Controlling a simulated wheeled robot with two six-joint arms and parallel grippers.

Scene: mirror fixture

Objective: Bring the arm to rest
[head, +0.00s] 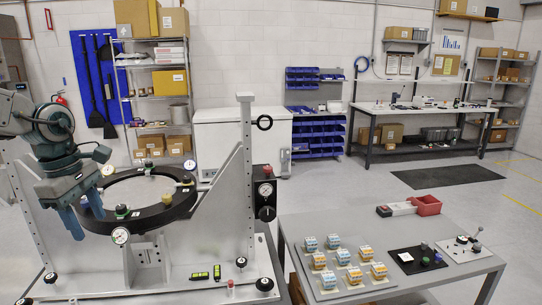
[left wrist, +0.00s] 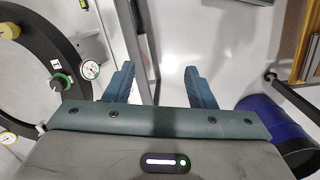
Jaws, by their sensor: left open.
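My left arm comes in from the left in the head view. Its gripper (head: 86,226) points downward at the left edge of the mirror fixture, whose black ring (head: 160,219) lies level on a grey frame. The fingers are spread and nothing is between them. In the left wrist view the open gripper (left wrist: 158,75) has pale floor behind it, and the black ring (left wrist: 60,38) shows at the left. The ring carries small dials and knobs with green bases. From these views I cannot tell whether a finger touches the fixture. My right gripper is not in view.
A grey upright post (head: 247,180) stands at the fixture's right. The left wrist view shows a dark blue drum-like object (left wrist: 270,128) at the right. Open floor lies behind the table.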

